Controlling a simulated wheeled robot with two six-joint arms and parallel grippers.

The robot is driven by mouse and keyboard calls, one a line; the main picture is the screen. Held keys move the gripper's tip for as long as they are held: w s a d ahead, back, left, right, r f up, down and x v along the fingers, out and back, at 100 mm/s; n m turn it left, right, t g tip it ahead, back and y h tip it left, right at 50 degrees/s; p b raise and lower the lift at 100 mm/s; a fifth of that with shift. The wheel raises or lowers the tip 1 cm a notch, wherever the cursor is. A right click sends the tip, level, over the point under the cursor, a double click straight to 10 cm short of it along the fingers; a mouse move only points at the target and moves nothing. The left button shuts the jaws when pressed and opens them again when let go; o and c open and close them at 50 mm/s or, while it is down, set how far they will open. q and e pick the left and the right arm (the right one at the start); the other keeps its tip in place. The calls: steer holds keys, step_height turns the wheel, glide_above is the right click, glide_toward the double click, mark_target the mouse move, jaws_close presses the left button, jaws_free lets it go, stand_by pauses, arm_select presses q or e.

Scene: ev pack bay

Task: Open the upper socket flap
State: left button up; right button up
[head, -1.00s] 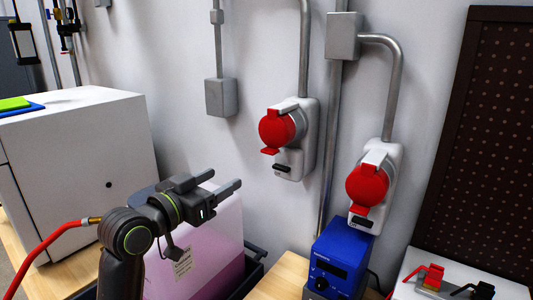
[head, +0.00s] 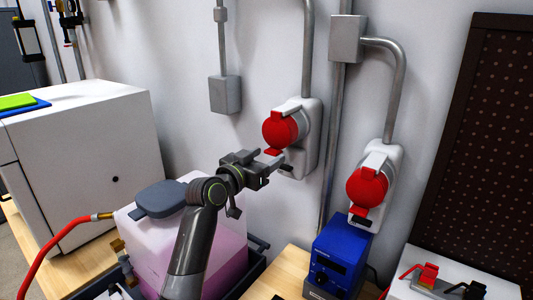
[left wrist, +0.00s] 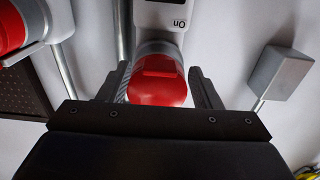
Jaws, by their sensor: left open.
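The upper socket (head: 307,150) is a pale wall box with a round red flap (head: 279,129) that looks closed; a red lip sticks out at its lower edge. My left gripper (head: 274,165) is open just below and left of this flap, its fingertips close to the lip. In the left wrist view, seen upside down, the red flap (left wrist: 158,82) appears between the two open fingers (left wrist: 158,92); I cannot tell whether they touch it. The lower socket (head: 385,213) to the right has a similar red flap (head: 367,187), also closed-looking. My right gripper is not in view.
A translucent tank (head: 232,239) with pink liquid stands under my left arm. A blue power unit (head: 342,250) stands below the lower socket. Metal conduits (head: 308,50) run up the wall. A grey junction box (head: 224,95) is left of the upper socket.

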arm_select(q)
steer(key=shift+w+d, duration=0.25)
steer(key=shift+w, duration=0.1)
jaws_close()
stand_by(0.3)
